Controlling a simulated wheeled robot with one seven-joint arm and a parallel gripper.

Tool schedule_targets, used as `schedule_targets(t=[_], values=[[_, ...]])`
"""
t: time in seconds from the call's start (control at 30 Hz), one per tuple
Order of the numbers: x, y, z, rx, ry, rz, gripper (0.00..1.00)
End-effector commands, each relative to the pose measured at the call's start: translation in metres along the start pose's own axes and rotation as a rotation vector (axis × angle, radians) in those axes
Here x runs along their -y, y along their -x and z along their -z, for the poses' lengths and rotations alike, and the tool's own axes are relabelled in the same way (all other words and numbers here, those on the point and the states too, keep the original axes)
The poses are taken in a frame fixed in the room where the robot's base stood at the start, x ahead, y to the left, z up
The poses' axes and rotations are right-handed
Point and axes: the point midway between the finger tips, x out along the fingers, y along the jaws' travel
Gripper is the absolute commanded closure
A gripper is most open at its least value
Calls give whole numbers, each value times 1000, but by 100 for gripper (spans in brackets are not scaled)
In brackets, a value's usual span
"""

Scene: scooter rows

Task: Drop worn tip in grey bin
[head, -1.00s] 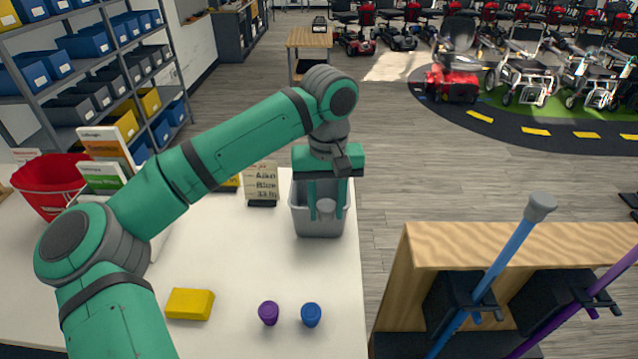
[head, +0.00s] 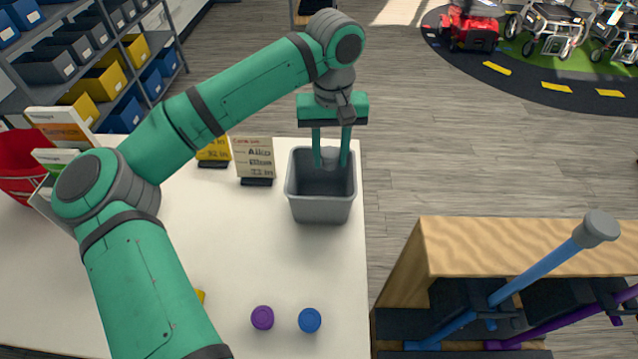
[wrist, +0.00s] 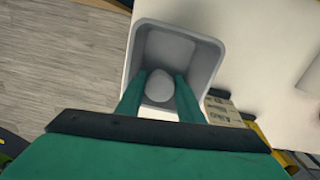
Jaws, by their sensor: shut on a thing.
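The grey bin (head: 320,207) stands on the white table near its right edge. My gripper (head: 331,160) points down over the bin's opening, with its fingers at the far part of the mouth. It is shut on a light grey worn tip (head: 330,157). In the wrist view the worn tip (wrist: 161,79) sits between the two green fingers, framed by the walls of the bin (wrist: 210,55). The exact height of the tip against the rim is hard to tell.
Small cards (head: 254,158) stand left of the bin. A purple tip (head: 262,317) and a blue tip (head: 310,320) stand at the table's front. A wooden rack (head: 500,245) holds a blue cane with a grey tip (head: 599,228) at the right.

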Motion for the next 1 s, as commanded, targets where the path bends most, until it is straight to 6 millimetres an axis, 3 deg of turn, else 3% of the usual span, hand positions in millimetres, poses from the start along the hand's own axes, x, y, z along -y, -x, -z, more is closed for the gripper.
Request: schedule_targets(t=[0.3, 0.7, 0.73, 0.8, 1.0], values=[[1, -28, 0, 0, 2, -1, 100], [1, -33, 0, 0, 2, 0, 100], [1, -33, 0, 0, 2, 0, 59], [2, -33, 0, 0, 3, 0, 44], [2, -33, 0, 0, 4, 0, 44]])
